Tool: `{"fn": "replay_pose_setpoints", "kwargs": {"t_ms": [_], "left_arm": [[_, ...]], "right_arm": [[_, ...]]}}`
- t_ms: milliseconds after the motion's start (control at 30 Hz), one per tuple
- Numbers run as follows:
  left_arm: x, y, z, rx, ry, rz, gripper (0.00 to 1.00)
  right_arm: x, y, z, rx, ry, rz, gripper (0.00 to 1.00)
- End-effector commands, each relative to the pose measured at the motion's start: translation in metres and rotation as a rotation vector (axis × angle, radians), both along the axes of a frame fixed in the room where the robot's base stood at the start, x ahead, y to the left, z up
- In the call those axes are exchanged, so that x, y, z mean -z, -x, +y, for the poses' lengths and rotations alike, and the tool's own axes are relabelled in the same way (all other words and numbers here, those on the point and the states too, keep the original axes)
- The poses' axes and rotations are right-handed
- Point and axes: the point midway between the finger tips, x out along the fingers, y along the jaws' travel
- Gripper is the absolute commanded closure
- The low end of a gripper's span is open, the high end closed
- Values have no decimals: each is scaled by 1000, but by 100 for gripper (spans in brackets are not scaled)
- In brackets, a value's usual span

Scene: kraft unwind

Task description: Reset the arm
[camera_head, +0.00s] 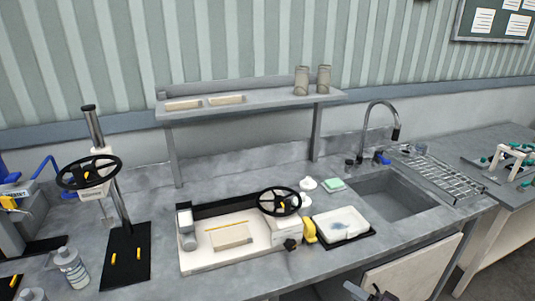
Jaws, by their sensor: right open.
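My right gripper (371,292) shows only in part at the bottom edge, right of the middle, in front of the bench. It is dark grey, open, with nothing seen between its fingers. The rest of that arm is cut off by the frame. My left gripper is not in view.
A grey bench (330,260) holds a white machine (205,258) with a black handwheel (279,201). A press stand with another handwheel (88,172) stands left. A white tray (342,223), a sink (390,195) and a drying rack (440,172) lie right. A shelf (255,103) rises behind.

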Motion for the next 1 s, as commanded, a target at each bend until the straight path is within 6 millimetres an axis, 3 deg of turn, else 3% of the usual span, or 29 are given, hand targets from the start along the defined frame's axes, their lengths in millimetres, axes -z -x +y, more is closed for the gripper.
{"fn": "replay_pose_setpoints", "kwargs": {"t_ms": [367, 567, 667, 767, 867, 1000], "left_arm": [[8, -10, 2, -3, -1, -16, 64], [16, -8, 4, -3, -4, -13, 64], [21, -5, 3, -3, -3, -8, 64], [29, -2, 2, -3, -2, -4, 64], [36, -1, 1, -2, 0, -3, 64], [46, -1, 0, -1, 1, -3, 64]], "right_arm": [[82, 16, 1, 51, 114, 67, 42], [149, 39, 3, 75, 226, 131, 42], [193, 59, 5, 79, 305, 174, 42], [251, 93, 8, 68, 417, 242, 42], [313, 140, 10, 34, 552, 325, 42], [387, 218, 13, -55, 746, 439, 42]]}}
